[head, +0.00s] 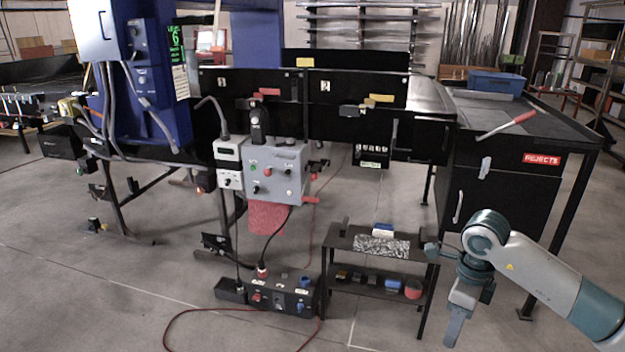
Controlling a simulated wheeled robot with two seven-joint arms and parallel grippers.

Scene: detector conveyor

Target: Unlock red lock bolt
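A small red handle (267,91) sits on the black panel (235,84) marked 1, above a dark latch. Another red knob (310,200) sticks out at the lower right of the grey control box (276,172). I cannot tell which of these is the lock bolt, or the bolt's exact position. My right gripper (453,328) hangs pointing down at the lower right, in front of the low shelf's right side and well apart from both red parts. Its fingers overlap from this angle, so its opening does not show. My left gripper is out of view.
A low black shelf (341,245) with small parts stands left of my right gripper. A black rejects cabinet (492,195) with a red-tipped lever (523,118) stands behind. A power box (275,294) and red cable lie on the floor. The front floor is otherwise mostly clear.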

